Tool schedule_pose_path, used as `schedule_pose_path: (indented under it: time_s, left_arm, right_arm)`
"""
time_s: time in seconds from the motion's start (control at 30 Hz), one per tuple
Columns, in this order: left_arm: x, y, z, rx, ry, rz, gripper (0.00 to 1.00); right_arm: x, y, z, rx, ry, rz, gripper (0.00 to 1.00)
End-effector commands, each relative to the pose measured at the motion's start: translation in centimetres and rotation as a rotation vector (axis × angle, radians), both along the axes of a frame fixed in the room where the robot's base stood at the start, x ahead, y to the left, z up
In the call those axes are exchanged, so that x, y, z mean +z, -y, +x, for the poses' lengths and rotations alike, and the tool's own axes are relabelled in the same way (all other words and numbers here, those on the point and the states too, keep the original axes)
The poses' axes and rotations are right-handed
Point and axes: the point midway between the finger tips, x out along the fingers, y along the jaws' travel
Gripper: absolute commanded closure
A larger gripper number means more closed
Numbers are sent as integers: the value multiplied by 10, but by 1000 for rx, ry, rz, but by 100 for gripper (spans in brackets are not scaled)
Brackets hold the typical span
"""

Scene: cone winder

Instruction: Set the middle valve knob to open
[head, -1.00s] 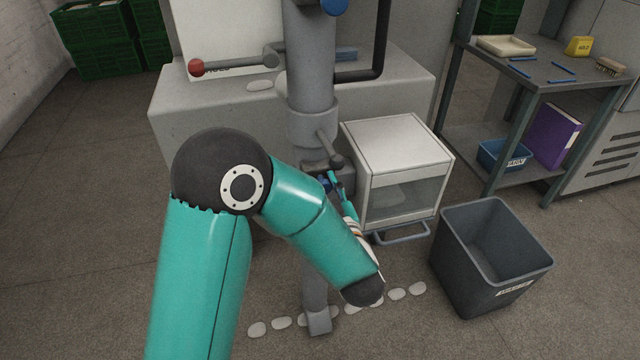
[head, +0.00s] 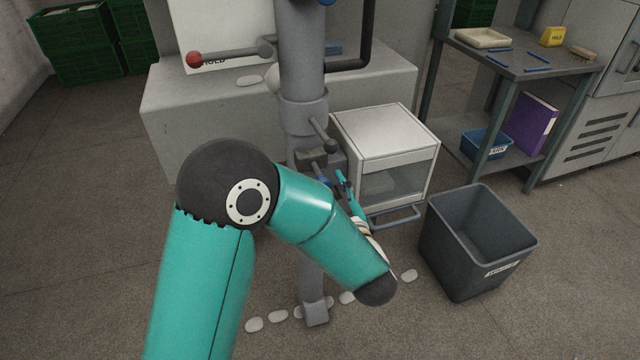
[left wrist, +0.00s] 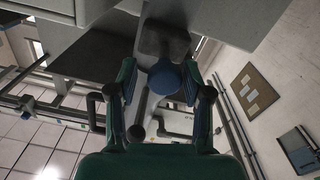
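A grey upright pipe (head: 300,65) carries blue knobs. One blue knob (head: 322,172) is low on the pipe beside a dark block, partly hidden by my left arm. Another blue knob (head: 327,2) is cut off at the top edge. I cannot tell how either is set, or which is the middle one. My left gripper (head: 343,180) is just right of the lower knob. In the left wrist view my left gripper (left wrist: 160,82) has its fingers spread, with a round blue knob (left wrist: 166,77) between them and gaps on both sides. My right gripper is out of view.
A white box with a clear front (head: 385,145) stands close right of the pipe. A dark grey bin (head: 440,245) is on the floor at right. A dark ball-ended lever (head: 325,138) sticks out above the lower knob. A red-ended lever (head: 195,60) is at upper left.

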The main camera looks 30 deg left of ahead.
Motion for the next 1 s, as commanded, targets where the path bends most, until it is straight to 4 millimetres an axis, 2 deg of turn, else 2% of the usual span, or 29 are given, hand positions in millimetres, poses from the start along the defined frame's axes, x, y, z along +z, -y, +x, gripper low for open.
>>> schedule_pose_path:
  time_s: [0.27, 0.47, 1.0]
  left_arm:
    - [1, -5, -2, 14, 2, 0, 41]
    - [1, 1, -8, 15, 2, 0, 41]
    - [0, 74, -69, 9, 1, 1, 41]
  right_arm:
    - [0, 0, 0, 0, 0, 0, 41]
    - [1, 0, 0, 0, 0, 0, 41]
    - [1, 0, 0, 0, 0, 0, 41]
